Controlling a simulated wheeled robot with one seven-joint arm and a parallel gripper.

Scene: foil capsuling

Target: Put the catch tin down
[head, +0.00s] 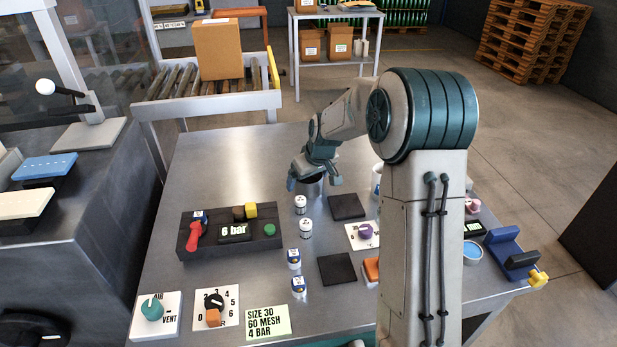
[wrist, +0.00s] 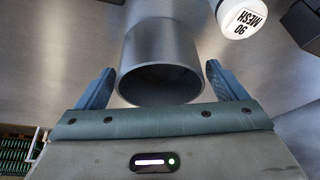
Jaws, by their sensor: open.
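The catch tin (wrist: 160,60) is a plain grey metal cylinder with a dark open mouth, seen in the wrist view between my fingers. My gripper (wrist: 152,88) is open, with one blue finger on each side of the tin and a visible gap at both sides. In the head view the tin (head: 311,186) is mostly hidden behind my gripper (head: 314,182), at the back middle of the steel table. The tin appears to stand on the table top, though its base is hidden.
A white-lidded jar marked 90 mesh (wrist: 241,18) is close to the tin. More small jars (head: 306,228) stand in a column towards the front. Dark square pads (head: 346,207) lie to their right, and a dark control panel (head: 228,247) lies left. The table's back left is clear.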

